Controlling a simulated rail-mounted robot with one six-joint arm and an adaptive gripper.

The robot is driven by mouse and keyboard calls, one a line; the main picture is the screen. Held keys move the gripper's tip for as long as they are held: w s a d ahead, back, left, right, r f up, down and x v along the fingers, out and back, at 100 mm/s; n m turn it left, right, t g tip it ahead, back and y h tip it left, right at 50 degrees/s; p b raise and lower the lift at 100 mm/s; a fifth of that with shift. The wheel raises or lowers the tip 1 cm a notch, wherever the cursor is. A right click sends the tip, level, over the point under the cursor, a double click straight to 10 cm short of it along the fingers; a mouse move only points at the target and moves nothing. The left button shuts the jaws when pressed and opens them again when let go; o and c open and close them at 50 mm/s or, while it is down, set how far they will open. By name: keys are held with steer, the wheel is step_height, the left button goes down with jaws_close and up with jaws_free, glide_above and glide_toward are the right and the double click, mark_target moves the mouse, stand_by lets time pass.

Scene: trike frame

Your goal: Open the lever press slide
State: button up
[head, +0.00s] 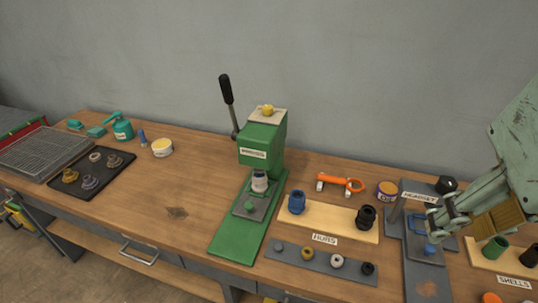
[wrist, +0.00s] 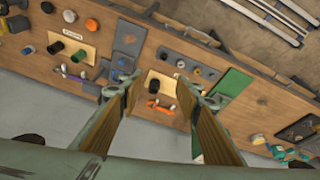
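The green lever press (head: 262,148) stands upright at the middle of the bench, with a black-handled lever (head: 227,90) rising at its left. Its long green base (head: 233,240) runs toward the front edge. A small plate (head: 246,208), perhaps the slide, lies on the base under the silver ram (head: 260,182). The press also shows in the wrist view (wrist: 232,84), partly hidden by a finger. My gripper (head: 436,222) is at the right, above the headset station and well away from the press. In the wrist view my gripper (wrist: 172,92) has its fingers wide apart, with nothing held.
The hubs board (head: 345,226) and a grey strip of small parts (head: 310,262) lie between press and gripper. An orange tool (head: 340,183) lies behind them. The headset station (head: 416,270) is under my gripper.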

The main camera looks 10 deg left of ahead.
steer(key=w+d+r+n+t+h+p, duration=0.15)
steer(key=w+n, duration=0.25)
steer(key=w, duration=0.4)
steer(key=w+r+n+h, duration=0.15)
steer(key=w+n, duration=0.25)
steer(key=w, duration=0.5)
steer(key=w+r+n+p, duration=0.1)
steer(key=w+r+n, duration=0.25)
steer(key=w, duration=0.45)
steer(key=w+a+f+n+t+p, duration=0.1)
steer(key=w+a+n, duration=0.55)
steer(key=w, duration=0.35)
steer(key=w+a+f+n+t+p, duration=0.1)
steer(key=w+a+f+n+t, duration=0.1)
steer(key=w+a+n, duration=0.7)
steer(key=s+a+f+n+g+y+p, duration=0.1)
steer(key=s+a+f+n, duration=0.3)
steer(key=s+a+f, duration=0.5)
steer(key=s+a+f+n+g+y+p, duration=0.2)
steer(key=s+a+f+n, duration=0.3)
steer(key=s+a+f, duration=0.4)
steer(key=a+f+g, duration=0.1)
steer(key=a+f, duration=0.4)
steer(key=f, duration=0.4)
steer(key=shift+s+y, duration=0.25)
steer(key=shift+y, duration=0.15)
steer(key=shift+a+f, duration=0.1)
steer(key=shift+f, duration=0.05)
